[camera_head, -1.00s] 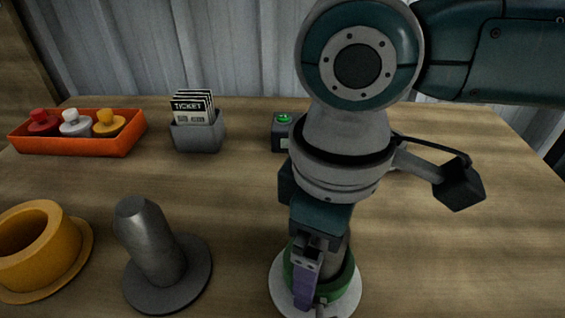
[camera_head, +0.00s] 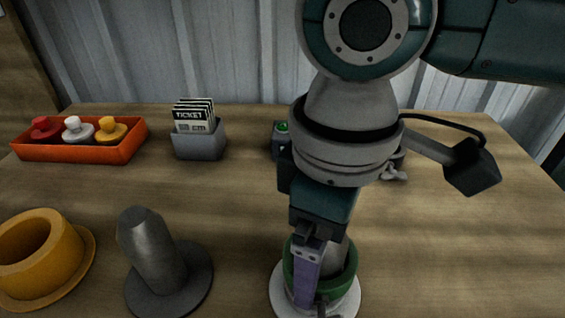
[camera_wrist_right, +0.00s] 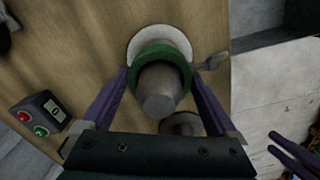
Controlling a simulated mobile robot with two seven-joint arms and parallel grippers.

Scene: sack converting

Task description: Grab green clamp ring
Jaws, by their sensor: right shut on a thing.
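The green clamp ring (camera_head: 346,286) sits around an upright grey post with a round white base (camera_head: 282,300), near the front of the table. The ring (camera_wrist_right: 151,51) also shows around the post in the right wrist view. My right gripper (camera_wrist_right: 158,75) is shut on the ring, with one purple finger on each side. In the head view this gripper (camera_head: 306,277) hides part of the ring. In the right wrist view, purple fingers at the lower right (camera_wrist_right: 294,150) look like my left gripper, and their opening is unclear. The left gripper is out of the head view.
A grey post on a round base (camera_head: 150,250) and a yellow flanged collar (camera_head: 40,262) stand left of the ring. An orange tray with knobs (camera_head: 75,152), a grey ticket holder (camera_head: 199,146) and a button box (camera_wrist_right: 40,117) are farther back. Bare table lies between.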

